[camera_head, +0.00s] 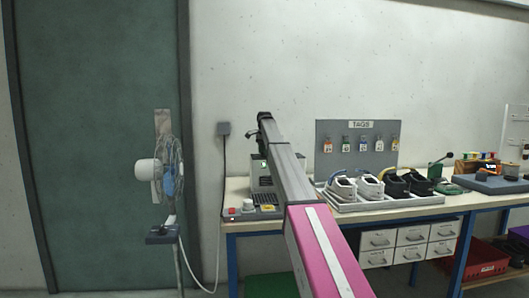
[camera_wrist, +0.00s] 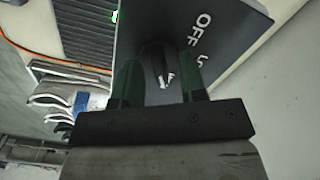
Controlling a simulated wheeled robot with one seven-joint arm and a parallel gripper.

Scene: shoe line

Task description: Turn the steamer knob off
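The steamer (camera_head: 262,178) is a grey box with a lit green light on the left end of the workbench, partly hidden by my arm. In the wrist view its dark panel (camera_wrist: 225,25) carries the white word OFF and part of another label. The dark knob (camera_wrist: 153,55) has a white mark near its lower right side and does not clearly line up with OFF. My gripper (camera_wrist: 160,75) has its two green fingers on either side of the knob, with gaps showing between them and it. In the head view the fingers and knob are hidden.
A tray (camera_head: 390,204) with several shoes stands right of the steamer on the workbench (camera_head: 240,226). A tag board (camera_head: 357,133) is behind it. A small box with a red button (camera_head: 234,211) sits at the bench's front left. A fan (camera_head: 168,172) stands left.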

